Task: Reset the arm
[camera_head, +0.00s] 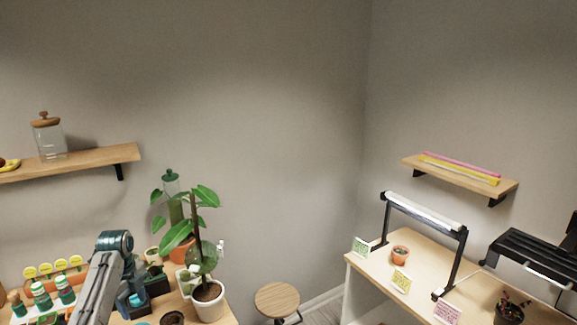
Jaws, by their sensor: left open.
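My left arm (102,285) rises from the lower left edge, with a teal joint at its top, and bends down over the plant table. My left gripper (188,279) is small and partly hidden by leaves and pots. My right gripper is not in view.
Small bottles (42,295) and yellow round labels (60,265) stand left of my arm. A round stool (277,299) stands between the tables. The right table (425,284) holds a lamp frame (424,211) and small pots. A wall shelf (95,158) carries a glass jar (49,138).

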